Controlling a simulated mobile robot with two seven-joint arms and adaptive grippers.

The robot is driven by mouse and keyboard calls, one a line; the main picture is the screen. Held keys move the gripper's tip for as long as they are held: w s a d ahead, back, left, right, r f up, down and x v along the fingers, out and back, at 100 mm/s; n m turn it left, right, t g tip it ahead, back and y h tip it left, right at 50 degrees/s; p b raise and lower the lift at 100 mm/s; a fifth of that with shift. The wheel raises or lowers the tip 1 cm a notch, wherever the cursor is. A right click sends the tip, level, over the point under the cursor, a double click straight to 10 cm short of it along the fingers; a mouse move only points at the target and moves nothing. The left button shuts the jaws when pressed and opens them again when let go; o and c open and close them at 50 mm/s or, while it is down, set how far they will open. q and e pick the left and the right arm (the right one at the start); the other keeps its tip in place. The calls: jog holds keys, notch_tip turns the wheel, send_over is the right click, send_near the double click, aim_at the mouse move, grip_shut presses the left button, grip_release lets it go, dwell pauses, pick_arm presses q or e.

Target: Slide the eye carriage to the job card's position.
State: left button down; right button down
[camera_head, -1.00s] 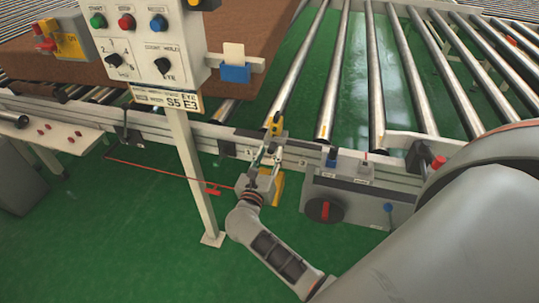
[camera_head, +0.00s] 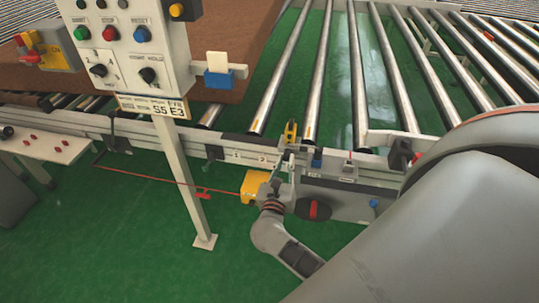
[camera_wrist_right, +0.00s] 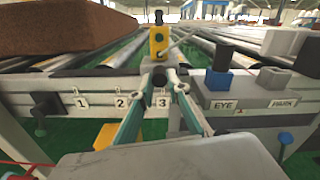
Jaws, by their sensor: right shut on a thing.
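The eye carriage (camera_head: 290,131) is a small yellow block on the conveyor's side rail; it also shows upright in the wrist view (camera_wrist_right: 158,42). My right gripper (camera_head: 283,165) is shut on the carriage's grey lower part, its fingers (camera_wrist_right: 159,82) meeting there in the wrist view. The carriage stands over number plate 3 (camera_wrist_right: 162,101), right of plates 2 (camera_wrist_right: 121,102) and 1 (camera_wrist_right: 82,102). The exact alignment with 3 is hard to tell. The job card (camera_head: 152,107) under the control panel reads S5 E3. My left gripper is not in view.
The panel (camera_head: 125,45) stands on a white post (camera_head: 183,185) left of the carriage. A grey box (camera_wrist_right: 252,90) labelled EYE sits right of it. A yellow block (camera_head: 255,187) is low beside my gripper.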

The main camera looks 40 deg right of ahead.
jog(key=shift+s+d, duration=0.2)
jog(key=shift+s, duration=0.1)
jog(key=c, duration=1.9)
grip_release()
jog(key=shift+a, duration=0.1)
jog(key=v, duration=1.1)
jog(key=shift+s+a, duration=0.3)
